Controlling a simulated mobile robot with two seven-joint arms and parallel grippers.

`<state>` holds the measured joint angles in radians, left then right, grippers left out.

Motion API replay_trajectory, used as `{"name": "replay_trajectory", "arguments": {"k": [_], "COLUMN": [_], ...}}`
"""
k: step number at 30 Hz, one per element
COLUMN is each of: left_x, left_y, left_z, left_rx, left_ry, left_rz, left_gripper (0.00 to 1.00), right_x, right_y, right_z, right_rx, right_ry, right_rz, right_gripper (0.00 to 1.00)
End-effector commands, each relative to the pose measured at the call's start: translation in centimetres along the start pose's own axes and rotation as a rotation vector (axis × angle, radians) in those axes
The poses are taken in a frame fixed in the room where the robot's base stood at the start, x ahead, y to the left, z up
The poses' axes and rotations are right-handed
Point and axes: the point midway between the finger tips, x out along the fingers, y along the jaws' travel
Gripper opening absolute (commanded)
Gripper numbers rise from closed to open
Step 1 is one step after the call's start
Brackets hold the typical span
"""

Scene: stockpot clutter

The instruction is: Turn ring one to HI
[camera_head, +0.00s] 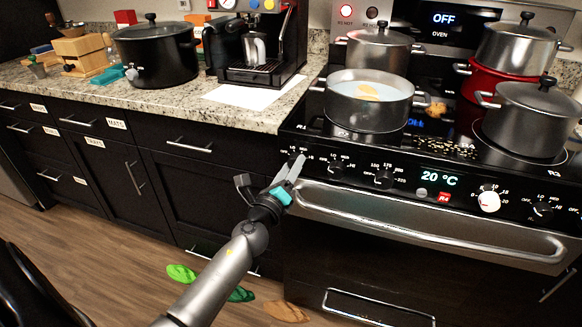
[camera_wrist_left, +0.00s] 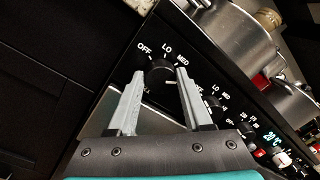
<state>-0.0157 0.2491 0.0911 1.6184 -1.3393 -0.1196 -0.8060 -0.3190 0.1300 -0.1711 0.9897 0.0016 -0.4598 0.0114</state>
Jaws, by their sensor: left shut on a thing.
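The leftmost knob on the black stove front (camera_head: 265,140) is mostly hidden by my gripper in the head view. In the left wrist view this dark round knob (camera_wrist_left: 157,71) sits between my fingertips, with OFF, LO and MED printed around it. The HI mark is hidden there. My left gripper (camera_head: 295,167) is shut on the knob, one finger at each side; it also shows in the left wrist view (camera_wrist_left: 161,82). I cannot clearly read the knob's pointer. My right gripper is not in view.
An open pot (camera_head: 367,117) with pale liquid stands on the front left of the cooktop, with lidded pots around it. The oven handle (camera_head: 430,232) juts out below the knobs. More knobs, one white (camera_head: 489,201), line the panel. Green and brown slippers lie on the floor.

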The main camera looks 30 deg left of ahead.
Motion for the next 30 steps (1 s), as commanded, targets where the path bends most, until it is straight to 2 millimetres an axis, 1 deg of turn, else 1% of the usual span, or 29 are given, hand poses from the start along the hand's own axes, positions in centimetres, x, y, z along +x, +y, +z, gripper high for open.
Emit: {"name": "replay_trajectory", "arguments": {"k": [6, 10, 20, 27, 28, 30], "left_x": [0.1, 0.1, 0.1, 0.1, 0.1, 0.1], "left_y": [-0.2, -0.2, -0.2, -0.2, -0.2, -0.2], "left_z": [0.2, 0.2, 0.1, 0.1, 0.1, 0.1], "left_rx": [0.112, 0.152, 0.183, 0.184, 0.184, 0.183], "left_ry": [0.006, 0.008, 0.010, 0.010, 0.010, 0.010], "left_rz": [-0.005, -0.005, -0.005, -0.005, -0.005, -0.005], "left_gripper": [0.00, 0.00, 0.00, 0.00, 0.52, 0.60], "right_x": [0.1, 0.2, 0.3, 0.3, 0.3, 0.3], "right_y": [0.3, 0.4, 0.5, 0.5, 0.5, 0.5], "right_z": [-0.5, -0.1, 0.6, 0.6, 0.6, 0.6], "right_rx": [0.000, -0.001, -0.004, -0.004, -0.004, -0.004], "right_ry": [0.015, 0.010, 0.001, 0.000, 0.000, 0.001], "right_rz": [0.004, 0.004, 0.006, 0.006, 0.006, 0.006], "right_gripper": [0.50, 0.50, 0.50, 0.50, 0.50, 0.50]}}
